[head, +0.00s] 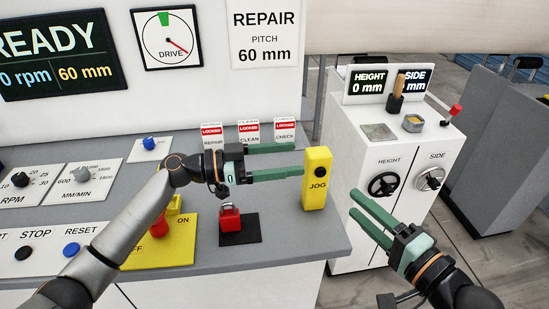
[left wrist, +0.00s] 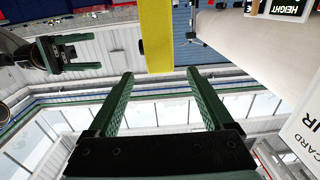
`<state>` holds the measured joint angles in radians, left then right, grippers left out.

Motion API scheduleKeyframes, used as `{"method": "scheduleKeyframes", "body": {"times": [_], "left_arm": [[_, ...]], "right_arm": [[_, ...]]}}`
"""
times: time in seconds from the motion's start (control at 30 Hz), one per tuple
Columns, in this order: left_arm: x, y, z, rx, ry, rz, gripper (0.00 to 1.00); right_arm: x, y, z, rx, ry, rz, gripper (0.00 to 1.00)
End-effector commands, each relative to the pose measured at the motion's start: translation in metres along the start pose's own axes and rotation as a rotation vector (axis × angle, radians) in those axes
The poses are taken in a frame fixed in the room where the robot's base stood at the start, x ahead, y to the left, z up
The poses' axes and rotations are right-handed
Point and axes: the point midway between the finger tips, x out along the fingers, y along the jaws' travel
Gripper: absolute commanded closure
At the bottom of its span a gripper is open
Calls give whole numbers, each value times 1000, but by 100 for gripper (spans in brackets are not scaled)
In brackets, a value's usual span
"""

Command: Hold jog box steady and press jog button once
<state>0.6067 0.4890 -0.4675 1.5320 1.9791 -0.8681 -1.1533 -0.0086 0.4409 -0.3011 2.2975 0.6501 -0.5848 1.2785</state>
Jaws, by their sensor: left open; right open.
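The yellow jog box (head: 316,198) stands upright near the right front edge of the grey console, its round dark button (head: 320,172) above the word JOG. My left gripper (head: 298,159) is open just left of the box, its fingers pointing at it. In the left wrist view the box (left wrist: 157,35) lines up between the open fingers (left wrist: 158,74), around or just beyond their tips; contact cannot be told. My right gripper (head: 354,201) is open and empty, lower right of the box and apart from it. It also shows in the left wrist view (left wrist: 75,53).
A red padlock (head: 229,218) on a dark pad sits left of the box, below my left gripper. Several red-and-white LOCKED tags (head: 249,132) stand behind. A white cabinet (head: 400,150) with HEIGHT and SIDE handwheels stands to the right, across a gap.

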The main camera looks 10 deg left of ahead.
Motion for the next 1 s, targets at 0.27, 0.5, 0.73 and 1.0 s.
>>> {"method": "scheduleKeyframes", "body": {"times": [0.27, 0.5, 0.73, 1.0], "left_arm": [[56, 0, -1, 4, 1, 1, 15], [90, 0, -1, 3, 0, -1, 15], [100, 0, 0, 5, -1, -1, 15], [100, 0, 0, 4, -1, -1, 19]], "right_arm": [[0, 0, 0, 0, 0, 0, 50], [0, 0, 0, 0, 0, 0, 50], [0, 0, 0, 0, 0, 0, 50], [0, 0, 0, 0, 0, 0, 50]]}}
